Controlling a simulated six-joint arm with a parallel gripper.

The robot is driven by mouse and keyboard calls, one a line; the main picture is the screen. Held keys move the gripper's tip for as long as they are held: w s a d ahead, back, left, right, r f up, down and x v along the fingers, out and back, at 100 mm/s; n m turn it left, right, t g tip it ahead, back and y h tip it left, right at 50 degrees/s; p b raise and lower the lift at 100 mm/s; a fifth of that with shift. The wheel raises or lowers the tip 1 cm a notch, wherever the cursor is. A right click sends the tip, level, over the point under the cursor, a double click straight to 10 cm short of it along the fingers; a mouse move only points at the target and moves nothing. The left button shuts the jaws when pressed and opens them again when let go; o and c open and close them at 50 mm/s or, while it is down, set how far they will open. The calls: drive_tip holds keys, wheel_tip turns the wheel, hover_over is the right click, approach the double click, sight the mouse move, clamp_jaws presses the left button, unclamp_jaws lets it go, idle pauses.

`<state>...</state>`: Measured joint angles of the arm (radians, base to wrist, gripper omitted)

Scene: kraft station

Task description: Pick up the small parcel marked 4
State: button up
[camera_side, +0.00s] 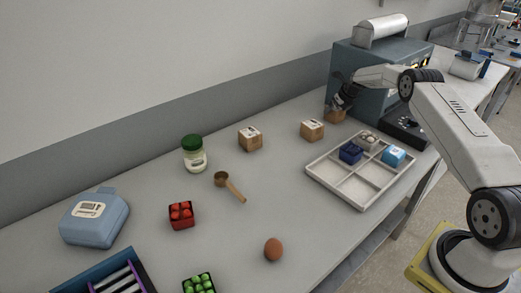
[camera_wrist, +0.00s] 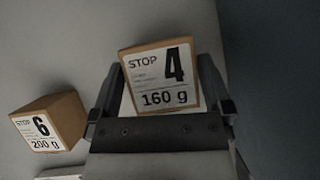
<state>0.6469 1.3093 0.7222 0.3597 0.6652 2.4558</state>
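The small parcel marked 4 (camera_wrist: 160,78) is a brown box with a white label reading STOP 4, 160 g. In the wrist view it lies between the two fingers of my gripper (camera_wrist: 162,85), turned slightly against them. A narrow gap shows at its lower left; contact on the right is unclear. In the side view the parcel (camera_side: 336,116) stands on the bench below my gripper (camera_side: 338,104), beside the grey-blue machine. My gripper looks open around the parcel.
The parcel marked 6 (camera_wrist: 48,124) stands to the left in the wrist view. The machine (camera_side: 365,75) is close on the right. Two other brown parcels (camera_side: 312,130) (camera_side: 250,139) and a divided tray (camera_side: 351,196) with several small items are nearby.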

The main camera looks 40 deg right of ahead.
drive_tip(key=c, duration=1.2)
drive_tip(key=shift+r, duration=0.2)
drive_tip(key=shift+r, duration=1.5)
drive_tip(key=s+a+r, duration=0.2)
drive_tip(key=s+r, duration=0.1)
drive_tip(key=s+a+r, duration=0.2)
drive_tip(key=s+r, duration=0.1)
drive_tip(key=s, duration=0.1)
drive_tip(key=s+a+r, duration=0.2)
drive_tip(key=s, duration=0.1)
drive_tip(key=shift+s+r, duration=0.2)
drive_tip(key=shift+r, duration=0.2)
drive_tip(key=shift+s+a+r, duration=0.2)
drive_tip(key=shift+s+r, duration=0.05)
drive_tip(key=shift+s, duration=0.2)
drive_tip(key=shift+s+a+r, duration=0.2)
drive_tip(key=shift+s, duration=0.2)
